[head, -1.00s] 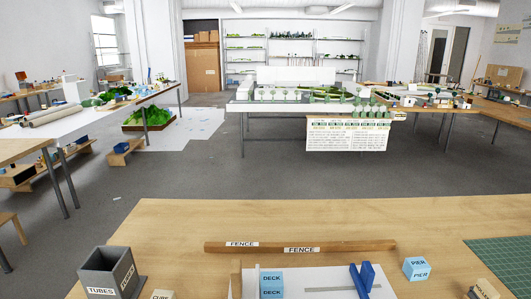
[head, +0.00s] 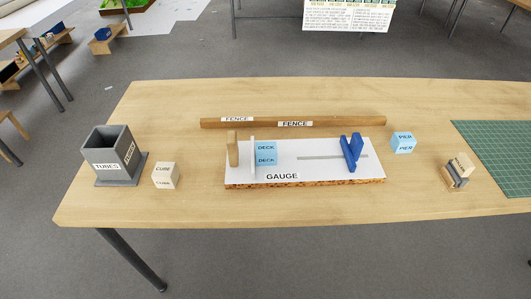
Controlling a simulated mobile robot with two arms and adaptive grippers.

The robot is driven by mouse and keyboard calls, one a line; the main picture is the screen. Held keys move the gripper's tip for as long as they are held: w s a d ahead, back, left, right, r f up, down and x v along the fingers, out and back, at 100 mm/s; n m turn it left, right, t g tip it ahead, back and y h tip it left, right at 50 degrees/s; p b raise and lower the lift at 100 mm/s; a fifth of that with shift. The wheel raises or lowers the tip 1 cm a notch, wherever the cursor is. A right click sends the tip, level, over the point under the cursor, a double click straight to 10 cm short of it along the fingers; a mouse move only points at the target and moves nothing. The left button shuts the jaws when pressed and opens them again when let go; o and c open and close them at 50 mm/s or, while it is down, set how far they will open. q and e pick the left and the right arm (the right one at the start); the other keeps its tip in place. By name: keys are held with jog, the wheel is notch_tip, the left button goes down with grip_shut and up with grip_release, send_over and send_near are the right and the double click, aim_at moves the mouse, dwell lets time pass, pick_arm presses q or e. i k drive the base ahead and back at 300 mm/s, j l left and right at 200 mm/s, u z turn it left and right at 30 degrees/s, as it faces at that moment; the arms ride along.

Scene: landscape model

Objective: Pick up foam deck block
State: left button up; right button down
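The foam deck block (head: 266,153) is light blue with "DECK" labels. It sits on the left part of the white-topped gauge board (head: 318,174), beside a thin white upright plate (head: 253,158). A small wooden upright (head: 232,149) stands just left of that plate. Neither of my grippers shows in the head view.
A wooden fence bar (head: 300,123) lies behind the gauge. A blue V-shaped piece (head: 352,152) stands on the gauge's right part. A pier block (head: 403,143), a holder (head: 457,172), and a green mat (head: 500,150) are right. A cube (head: 166,175) and tubes box (head: 113,158) are left. The table front is clear.

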aim_at(267, 152)
jog(key=j+z, duration=0.35)
jog(key=j, duration=0.5)
jog(key=j+z, duration=0.3)
jog(key=j, duration=0.6)
